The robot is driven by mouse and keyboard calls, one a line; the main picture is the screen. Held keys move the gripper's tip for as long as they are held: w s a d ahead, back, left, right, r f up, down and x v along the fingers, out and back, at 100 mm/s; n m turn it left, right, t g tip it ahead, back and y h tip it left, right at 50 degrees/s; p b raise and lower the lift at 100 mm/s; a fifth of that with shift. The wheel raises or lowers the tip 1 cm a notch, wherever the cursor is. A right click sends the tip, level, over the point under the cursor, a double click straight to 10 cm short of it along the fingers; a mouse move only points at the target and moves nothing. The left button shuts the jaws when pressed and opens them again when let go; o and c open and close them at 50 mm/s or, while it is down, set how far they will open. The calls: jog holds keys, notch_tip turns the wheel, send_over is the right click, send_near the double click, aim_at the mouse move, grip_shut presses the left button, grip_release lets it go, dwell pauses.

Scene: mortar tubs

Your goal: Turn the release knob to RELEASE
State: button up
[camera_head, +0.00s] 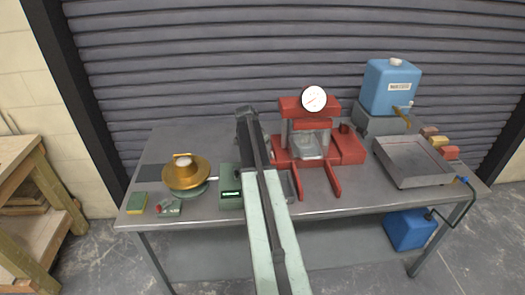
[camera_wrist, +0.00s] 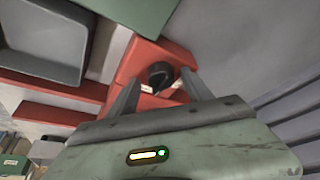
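The red press (camera_head: 292,152) with a round white gauge (camera_head: 314,98) stands on the bench, right of my arm in the head view. A red block at its right side carries a small dark knob (camera_head: 344,128). In the wrist view the black round knob (camera_wrist: 160,72) shows on the red block (camera_wrist: 140,58). My gripper (camera_wrist: 163,82) is open and empty, its two dark fingers apart on either side of the knob in the picture. I cannot tell whether they touch it. The knob's markings and pointer are not readable. My gripper cannot be made out in the head view.
A grey tub (camera_wrist: 45,38) and a green part (camera_wrist: 140,12) are near in the wrist view. A corrugated shutter (camera_head: 200,60) is behind.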

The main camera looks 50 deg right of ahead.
jog(key=shift+r, duration=0.1)
jog(key=shift+a+r+p, duration=0.1)
jog(key=shift+r+p, duration=0.2)
jog(key=shift+p, duration=0.1)
jog(key=p+v, duration=0.6)
jog(key=v, duration=0.1)
jog(key=shift+a, duration=0.1)
